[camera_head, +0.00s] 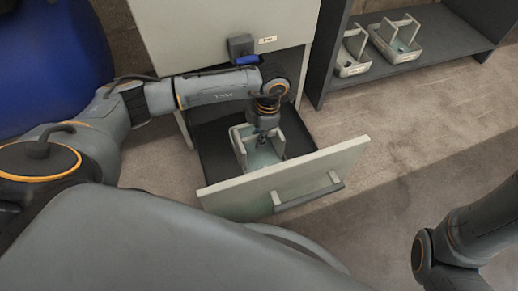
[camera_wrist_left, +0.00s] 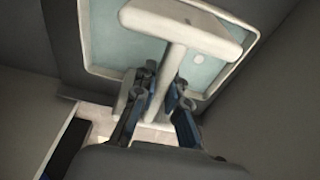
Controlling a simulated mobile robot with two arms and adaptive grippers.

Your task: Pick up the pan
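The pan (camera_head: 264,158) is a pale tray with low walls, a greenish inside and a raised handle. It sits inside the open drawer (camera_head: 213,150). My left gripper (camera_head: 264,137) points down into the drawer at the pan. In the left wrist view the pan (camera_wrist_left: 110,62) fills the top, and its handle (camera_wrist_left: 176,55) runs down between the fingers of my left gripper (camera_wrist_left: 163,85). The fingers are spread to either side of the handle, with narrow gaps showing. My right gripper is out of view; only part of that arm shows at lower right.
The drawer's pale front panel (camera_head: 240,195) with a grey handle (camera_head: 308,193) stands on the near side. Two similar trays, a left one (camera_head: 352,68) and a right one (camera_head: 402,55), sit on a dark shelf (camera_head: 448,40). A blue drum (camera_head: 45,60) is at upper left. The floor at right is clear.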

